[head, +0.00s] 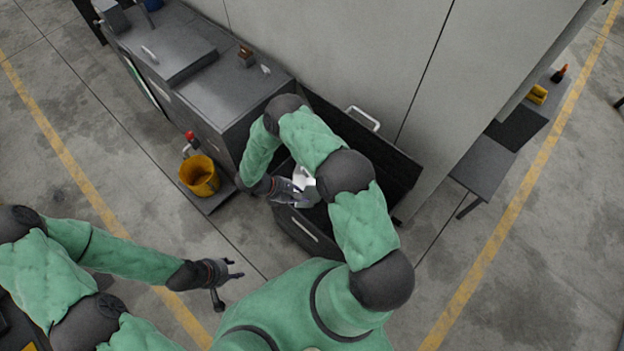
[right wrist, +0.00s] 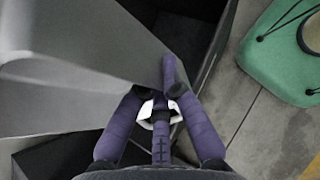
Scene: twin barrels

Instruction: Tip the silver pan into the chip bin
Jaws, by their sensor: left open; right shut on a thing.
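The chip bin (head: 307,236) is a dark open box with a raised dark lid behind it, against the grey wall. My right gripper (head: 290,192) is over the bin's opening, shut on the silver pan (head: 306,182). My arm hides much of the pan and the bin. In the right wrist view, the fingers (right wrist: 162,104) close on the pan's edge, and the pan (right wrist: 75,62) fills the left side as a grey sheet. The dark inside of the bin (right wrist: 190,28) shows beyond it. The pan's exact tilt and contents cannot be told. My left gripper (head: 222,276) is open and empty, over bare floor.
A yellow bucket (head: 200,176) stands left of the bin, beside a dark grey machine (head: 195,75). Concrete floor with yellow lines is clear at the lower right and left.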

